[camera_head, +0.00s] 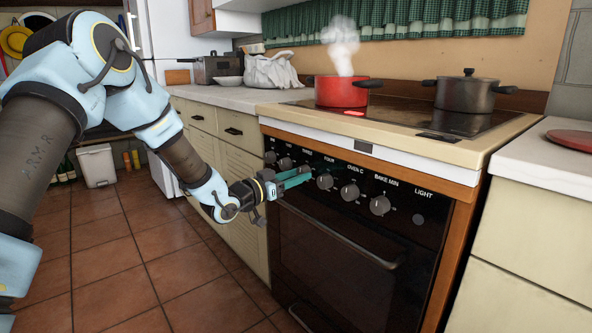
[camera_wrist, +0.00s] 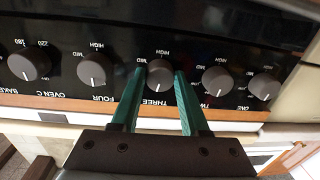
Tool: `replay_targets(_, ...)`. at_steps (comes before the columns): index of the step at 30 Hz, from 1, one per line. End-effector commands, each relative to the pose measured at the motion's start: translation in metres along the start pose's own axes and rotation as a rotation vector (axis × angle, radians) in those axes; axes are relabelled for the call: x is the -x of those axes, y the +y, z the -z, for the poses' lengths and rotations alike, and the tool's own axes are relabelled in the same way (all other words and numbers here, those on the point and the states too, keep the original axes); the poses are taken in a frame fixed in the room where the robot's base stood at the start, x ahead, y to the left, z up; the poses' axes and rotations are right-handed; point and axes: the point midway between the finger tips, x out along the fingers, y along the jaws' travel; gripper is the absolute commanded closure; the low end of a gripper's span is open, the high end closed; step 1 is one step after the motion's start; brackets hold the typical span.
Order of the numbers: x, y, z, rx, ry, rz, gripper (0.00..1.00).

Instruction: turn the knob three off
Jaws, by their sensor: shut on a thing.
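The stove front (camera_head: 345,245) carries a row of dark knobs. Knob three (camera_wrist: 159,77) is in the middle of the wrist view, which shows the panel upside down. Its white pointer mark is toward the bottom of that picture, away from the HIGH label. My gripper (camera_head: 304,176) has its green fingers on either side of knob three and is shut on it; the fingers also show in the wrist view (camera_wrist: 160,88). In the head view my fingers largely hide knob three. A steaming red pot (camera_head: 340,92) stands on the cooktop.
Knob four (camera_head: 325,181) is just beside my fingers, with the oven knob (camera_head: 350,193) further right. The oven handle (camera_head: 338,236) runs below the panel. A dark lidded pot (camera_head: 468,94) stands at the right of the cooktop. The tiled floor (camera_head: 150,255) in front is clear.

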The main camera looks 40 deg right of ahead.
Motion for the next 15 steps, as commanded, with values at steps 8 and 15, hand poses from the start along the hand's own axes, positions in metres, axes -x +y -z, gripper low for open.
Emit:
replay_targets(8,0.0009,-0.0001,-0.0002,0.139,-0.012,0.003,1.0)
replay_targets(15,0.0008,0.0001,-0.0014,0.187,-0.016,0.004,1.0)
